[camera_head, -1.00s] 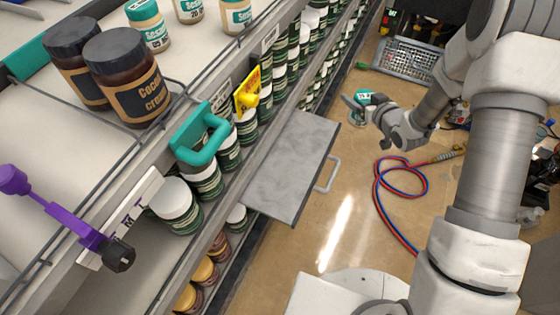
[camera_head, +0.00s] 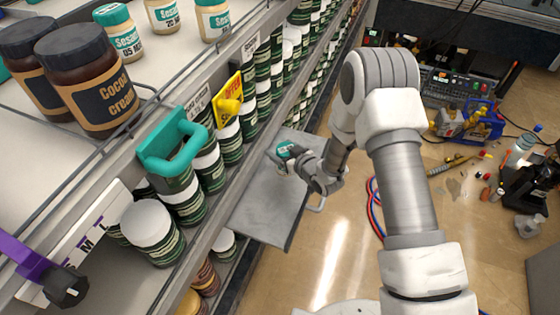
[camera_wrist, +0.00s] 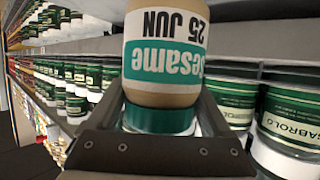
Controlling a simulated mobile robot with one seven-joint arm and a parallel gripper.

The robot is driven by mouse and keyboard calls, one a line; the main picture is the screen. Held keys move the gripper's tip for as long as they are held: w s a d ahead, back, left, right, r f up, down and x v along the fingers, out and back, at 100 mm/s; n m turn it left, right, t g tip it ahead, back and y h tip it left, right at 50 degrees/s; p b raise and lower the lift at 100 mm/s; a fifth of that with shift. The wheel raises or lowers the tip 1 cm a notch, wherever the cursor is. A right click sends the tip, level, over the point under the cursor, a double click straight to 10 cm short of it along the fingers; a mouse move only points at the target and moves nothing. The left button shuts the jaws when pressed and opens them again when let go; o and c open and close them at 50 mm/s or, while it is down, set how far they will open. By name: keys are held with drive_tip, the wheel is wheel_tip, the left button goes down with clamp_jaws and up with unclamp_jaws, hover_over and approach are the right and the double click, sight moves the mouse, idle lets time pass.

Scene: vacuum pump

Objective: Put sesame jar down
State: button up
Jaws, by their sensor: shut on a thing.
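The sesame jar (camera_wrist: 163,65) has a beige body, a white and teal label reading "Sesame 25 JUN" and a teal lid. My gripper (camera_wrist: 160,118) is shut on it around the lid end; the jar appears upside down in the wrist view. In the head view only its teal top (camera_head: 287,149) shows clearly, at my gripper (camera_head: 283,160). In that view it overlaps the grey panel (camera_head: 268,205); I cannot tell how high above it. Other sesame jars (camera_head: 119,32) stand on the top shelf at upper left.
Two dark cocoa cream jars (camera_head: 90,75) stand on the top shelf behind a wire rail. Rows of green jars with white lids (camera_head: 150,235) fill the shelf below. A teal handle (camera_head: 172,148) and a yellow tag (camera_head: 228,98) stick out from the shelf edge.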

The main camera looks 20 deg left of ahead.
drive_tip(key=shift+a+f, duration=0.2)
drive_tip(key=shift+f+b, duration=0.75)
drive_tip(key=shift+f, duration=1.1)
drive_tip(key=shift+f, duration=0.2)
drive_tip(key=o, duration=1.5)
drive_tip(key=shift+r, duration=0.1)
